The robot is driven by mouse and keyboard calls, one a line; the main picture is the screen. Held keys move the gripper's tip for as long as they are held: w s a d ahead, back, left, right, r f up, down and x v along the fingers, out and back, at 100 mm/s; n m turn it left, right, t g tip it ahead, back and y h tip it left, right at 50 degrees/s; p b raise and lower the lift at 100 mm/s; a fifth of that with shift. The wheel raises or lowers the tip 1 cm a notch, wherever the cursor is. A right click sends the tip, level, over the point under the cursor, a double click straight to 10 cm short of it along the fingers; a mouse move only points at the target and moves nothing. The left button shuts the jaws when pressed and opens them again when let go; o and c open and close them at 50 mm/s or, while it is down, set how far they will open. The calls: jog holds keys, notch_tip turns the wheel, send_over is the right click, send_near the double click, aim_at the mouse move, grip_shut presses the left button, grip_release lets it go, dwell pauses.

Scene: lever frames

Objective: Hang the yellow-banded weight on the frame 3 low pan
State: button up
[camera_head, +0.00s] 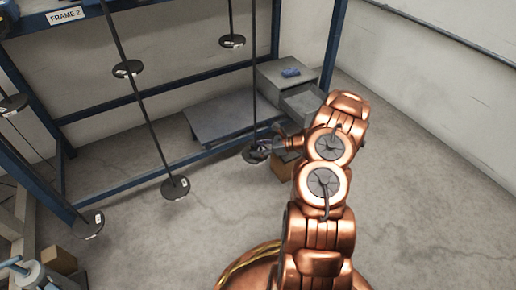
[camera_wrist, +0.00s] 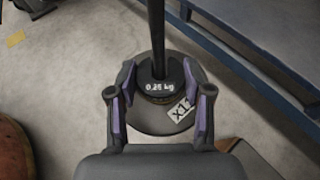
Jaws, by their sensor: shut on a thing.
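The weight (camera_wrist: 161,84) is a dark cylinder marked about 0.25 kg, the last digit unclear, with a dull yellow band at its lower edge. My gripper (camera_wrist: 160,100) is shut on it, one finger on each side. In the head view my gripper (camera_head: 265,146) is at the low pan at the bottom of a long rod. That pan (camera_wrist: 150,122) is a grey disc with a white tag starting "X1". The weight is around or against the rod and over the pan; I cannot tell whether it touches the pan. No frame 3 sign shows.
A "FRAME 2" sign (camera_head: 66,15) is on the blue rack. Other hanging pans include a low one (camera_head: 175,188) and a higher one (camera_head: 232,41). A grey bench (camera_head: 220,117), grey box (camera_head: 285,75) and cardboard box (camera_head: 285,167) stand nearby. Floor at right is clear.

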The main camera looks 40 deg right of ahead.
jog(key=shift+f, duration=0.15)
jog(key=o, duration=1.3)
jog(key=p+v, duration=0.4)
jog(key=v, duration=0.3)
dwell(0.8)
dwell(0.5)
